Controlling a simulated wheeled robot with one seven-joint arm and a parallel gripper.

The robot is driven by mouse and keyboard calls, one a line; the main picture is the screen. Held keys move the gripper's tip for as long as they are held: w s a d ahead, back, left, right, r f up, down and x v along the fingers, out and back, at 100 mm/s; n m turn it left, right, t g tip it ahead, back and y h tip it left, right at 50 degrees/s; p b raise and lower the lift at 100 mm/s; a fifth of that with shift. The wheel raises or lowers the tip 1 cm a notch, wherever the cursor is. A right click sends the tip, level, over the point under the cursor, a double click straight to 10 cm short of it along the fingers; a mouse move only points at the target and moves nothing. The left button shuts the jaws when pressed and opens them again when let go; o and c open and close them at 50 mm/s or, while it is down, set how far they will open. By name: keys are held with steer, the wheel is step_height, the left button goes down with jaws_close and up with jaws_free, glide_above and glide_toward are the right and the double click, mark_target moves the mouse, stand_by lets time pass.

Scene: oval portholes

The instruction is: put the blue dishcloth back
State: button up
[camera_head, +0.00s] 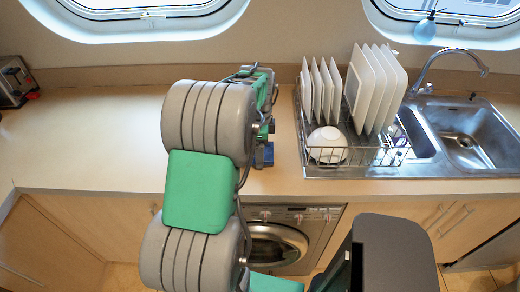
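A small dark blue patch (264,155) shows on or just above the counter, beside the grey arm link. It may be the blue dishcloth, but most of it is hidden, and I cannot tell whether it is held or lying there. My arm reaches forward over the counter, and its green wrist part shows behind the grey link. My gripper's fingers are hidden behind the arm, so I cannot tell whether they are open or shut.
A wire dish rack (377,156) with upright white plates (364,90) and a white bowl (327,145) stands right of my arm. Beyond it are the steel sink (470,138) and faucet (449,52). A toaster (14,82) stands far left. The left counter (90,135) is clear.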

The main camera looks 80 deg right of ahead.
steer(key=shift+f, duration=0.55)
steer(key=shift+f, duration=0.2)
steer(key=o, duration=1)
steer(key=shift+o, duration=0.2)
